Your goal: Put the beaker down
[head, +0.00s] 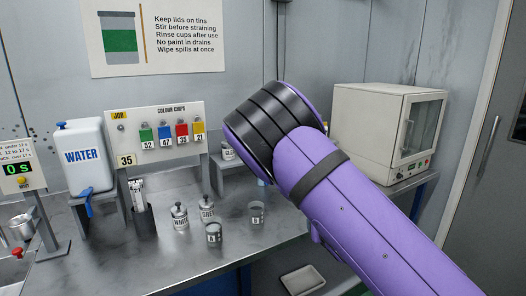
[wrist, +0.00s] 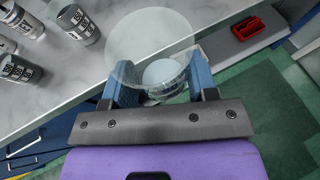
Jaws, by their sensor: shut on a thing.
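In the wrist view a clear beaker (wrist: 148,36) with a round rim sits between the blue fingers of my gripper (wrist: 160,82), which is shut on it. A pale round patch shows inside the beaker; I cannot tell if it is its base or its contents. The beaker appears across the bench's front edge in this view, with green floor to the right. How high it is held cannot be told. In the head view my purple arm hides the beaker and nearly all of my gripper. The grey bench top (head: 125,240) lies to the left.
Two labelled cups (head: 214,234) (head: 257,213) stand near the bench front, beside a white-labelled bottle (head: 180,216) and a grey-labelled bottle (head: 207,208). A water tank (head: 84,155), a colour-chip board (head: 160,148) and a white oven (head: 385,130) stand behind. A red holder (wrist: 250,28) shows at upper right.

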